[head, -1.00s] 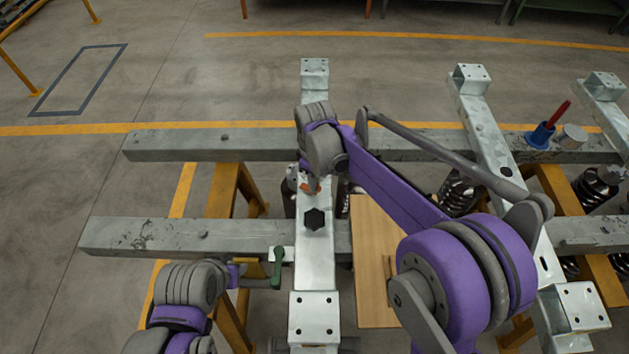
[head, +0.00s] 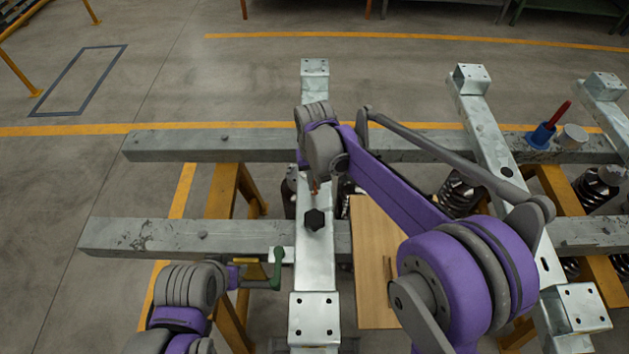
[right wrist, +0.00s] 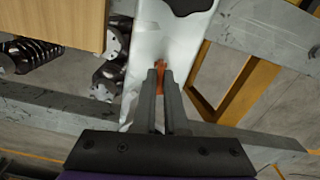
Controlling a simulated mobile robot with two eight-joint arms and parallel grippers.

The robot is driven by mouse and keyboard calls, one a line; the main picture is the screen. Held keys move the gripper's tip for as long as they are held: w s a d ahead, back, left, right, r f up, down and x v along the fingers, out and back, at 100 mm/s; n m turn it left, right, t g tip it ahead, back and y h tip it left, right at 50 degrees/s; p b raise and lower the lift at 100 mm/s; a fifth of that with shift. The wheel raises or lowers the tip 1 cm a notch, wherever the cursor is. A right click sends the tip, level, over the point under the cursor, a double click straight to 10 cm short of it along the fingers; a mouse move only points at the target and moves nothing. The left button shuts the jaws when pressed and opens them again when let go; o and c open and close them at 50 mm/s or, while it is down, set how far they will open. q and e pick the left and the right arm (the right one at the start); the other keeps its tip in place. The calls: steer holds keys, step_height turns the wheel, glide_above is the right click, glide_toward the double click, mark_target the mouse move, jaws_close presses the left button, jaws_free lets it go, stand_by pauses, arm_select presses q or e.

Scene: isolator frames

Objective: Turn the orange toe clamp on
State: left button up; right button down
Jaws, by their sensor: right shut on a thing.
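The orange toe clamp (right wrist: 161,68) shows in the right wrist view as a small orange piece between my finger tips, against the pale metal crossbeam. In the head view only a sliver of it (head: 315,190) shows below my right wrist. My right gripper (right wrist: 160,78) is shut on the orange clamp, with its fingers hiding most of it. My left gripper (head: 254,274) is at the lower left of the head view, beside a green handle (head: 278,268). Whether its jaws are open or shut cannot be made out.
A wooden board (head: 372,270) lies right of the crossbeam. A blue holder (head: 541,135) with a red-handled tool stands farther right. Yellow trestle legs stand below.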

mark_target(315, 184)
steer(key=shift+m, duration=0.9)
steer(key=c, duration=1)
jaws_free()
steer(key=shift+o, duration=0.2)
steer(key=shift+r, duration=0.1)
step_height(315, 184, up, 11)
steer(key=shift+p, duration=0.4)
